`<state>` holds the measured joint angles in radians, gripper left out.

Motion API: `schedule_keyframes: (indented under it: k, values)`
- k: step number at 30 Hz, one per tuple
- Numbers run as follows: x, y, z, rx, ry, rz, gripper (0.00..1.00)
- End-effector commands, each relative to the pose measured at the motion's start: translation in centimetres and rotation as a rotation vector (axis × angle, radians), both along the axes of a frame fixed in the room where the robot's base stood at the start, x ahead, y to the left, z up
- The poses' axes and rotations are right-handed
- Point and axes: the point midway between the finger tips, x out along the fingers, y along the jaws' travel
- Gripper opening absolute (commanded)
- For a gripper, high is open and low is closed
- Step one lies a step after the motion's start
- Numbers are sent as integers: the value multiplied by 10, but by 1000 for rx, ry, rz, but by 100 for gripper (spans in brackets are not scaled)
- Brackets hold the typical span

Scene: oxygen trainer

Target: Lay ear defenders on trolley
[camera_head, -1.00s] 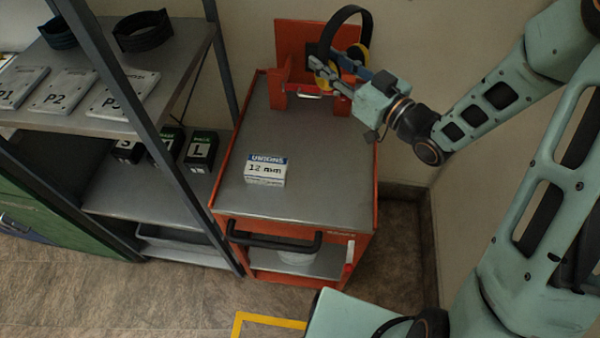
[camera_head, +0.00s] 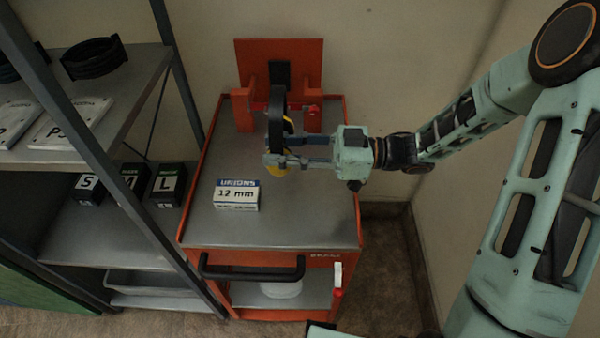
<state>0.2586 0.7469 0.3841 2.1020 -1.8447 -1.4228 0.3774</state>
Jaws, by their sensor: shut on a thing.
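The ear defenders (camera_head: 276,122), with a black headband and yellow cups, are upright over the back half of the trolley top. My gripper (camera_head: 278,151) comes in from the right and is shut on them. The headband points up and the lower yellow cup (camera_head: 276,171) shows below the fingers. I cannot tell whether the cup touches the surface. The trolley (camera_head: 290,226) is orange with a grey metal top.
A white-and-blue unions box (camera_head: 237,195) marked 12 mm stands on the trolley's left front. An orange bracket (camera_head: 300,62) rises at the trolley's back. A shelf rack (camera_head: 125,221) with boxes S, M, L stands left. The trolley top's front right is clear.

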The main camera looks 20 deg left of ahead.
Motion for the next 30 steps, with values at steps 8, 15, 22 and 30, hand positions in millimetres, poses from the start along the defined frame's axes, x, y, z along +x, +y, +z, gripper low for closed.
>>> schedule_keyframes:
  k: [8, 15, 22, 30]
  values:
    - [23, -29, -45, 2, 0, -1, 0]
    - [30, -38, -58, 1, 0, -1, 0]
    - [31, -39, -88, 2, 1, 0, 0]
    - [31, -39, -90, 1, -1, 0, 0]
